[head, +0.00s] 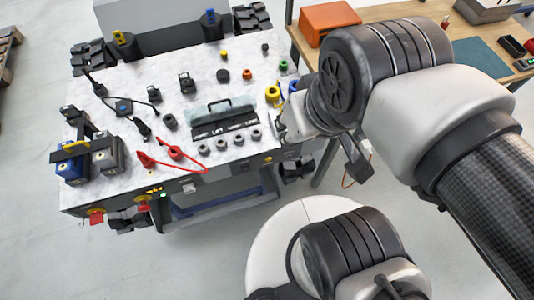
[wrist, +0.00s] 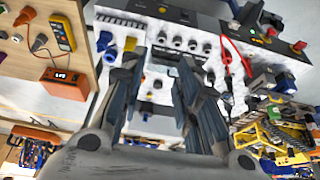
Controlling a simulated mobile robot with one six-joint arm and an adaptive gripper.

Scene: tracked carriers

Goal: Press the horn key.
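A tracked carrier with a white marbled deck (head: 140,85) fills the left and middle of the head view. Several grey round keys (head: 221,145) stand in a row near its front edge, below a dark labelled panel (head: 225,127). The row also shows in the wrist view (wrist: 177,41). I cannot tell which one is the horn key; the lettering is too small to read. My gripper (wrist: 158,75) is open and empty in the wrist view, its two fingers apart over the deck. In the head view my arm hides most of it at the deck's right edge.
A red cable (head: 172,153) and a blue battery-like box (head: 72,167) lie left of the keys. Yellow and green rings (head: 273,92) stand right of the panel. A wooden bench (head: 385,14) with an orange box (head: 328,20) is behind my arm.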

